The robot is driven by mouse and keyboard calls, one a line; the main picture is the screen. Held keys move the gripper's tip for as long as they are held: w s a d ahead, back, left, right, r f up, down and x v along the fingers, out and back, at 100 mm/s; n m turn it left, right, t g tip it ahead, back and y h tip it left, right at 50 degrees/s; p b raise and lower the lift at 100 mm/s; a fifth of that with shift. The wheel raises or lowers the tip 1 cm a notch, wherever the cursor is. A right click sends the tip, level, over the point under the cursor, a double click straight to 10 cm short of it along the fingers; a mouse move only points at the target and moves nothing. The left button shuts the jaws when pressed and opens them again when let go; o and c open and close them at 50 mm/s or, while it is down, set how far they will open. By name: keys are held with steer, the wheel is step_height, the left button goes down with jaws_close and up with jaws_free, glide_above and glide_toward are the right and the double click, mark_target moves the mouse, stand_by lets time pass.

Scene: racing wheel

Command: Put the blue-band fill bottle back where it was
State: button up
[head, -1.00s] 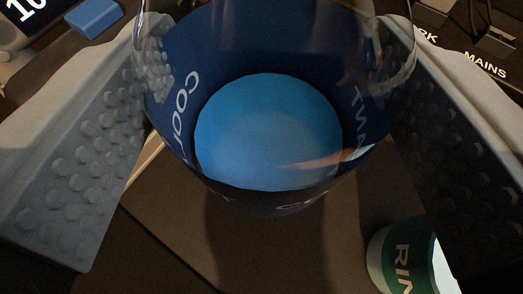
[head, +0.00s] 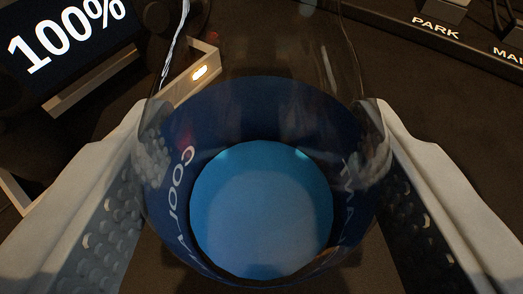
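The blue-band bottle (head: 262,110) fills the middle of the head view. It is clear, with a dark blue band lettered "COOL…" and light blue liquid (head: 262,215) inside. My gripper (head: 262,150) has one studded finger on each side of the bottle, and both finger pads press against its wall. The bottle is tilted in the view. Its base is at the bottom of the picture, and I cannot tell whether it touches the surface below.
A display reading "100%" (head: 68,38) stands at the upper left. Beside it is a pale bracket (head: 190,75) with a lit lamp and a thin wire. A dark strip labelled "PARK" (head: 435,28) with plugs runs along the upper right. Dark surface between them looks clear.

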steer(key=o, duration=1.4)
steer(key=shift+s+r, duration=0.25)
steer(key=shift+s, duration=0.15)
steer(key=v, duration=1.1)
steer(key=shift+s+r, duration=0.1)
steer(key=shift+r, duration=0.05)
steer(key=s+r+t, duration=0.1)
steer(key=s+r, duration=0.7)
steer(key=s, duration=0.5)
steer(key=s+r+t, duration=0.1)
steer(key=s+r, duration=0.8)
steer(key=s, duration=0.5)
steer(key=s+r+t, duration=0.1)
steer(key=s+r, duration=0.7)
steer(key=s, duration=0.5)
steer(key=shift+s+d+r+y, duration=0.15)
steer(key=shift+s+y, duration=0.05)
steer(key=shift+y, duration=0.1)
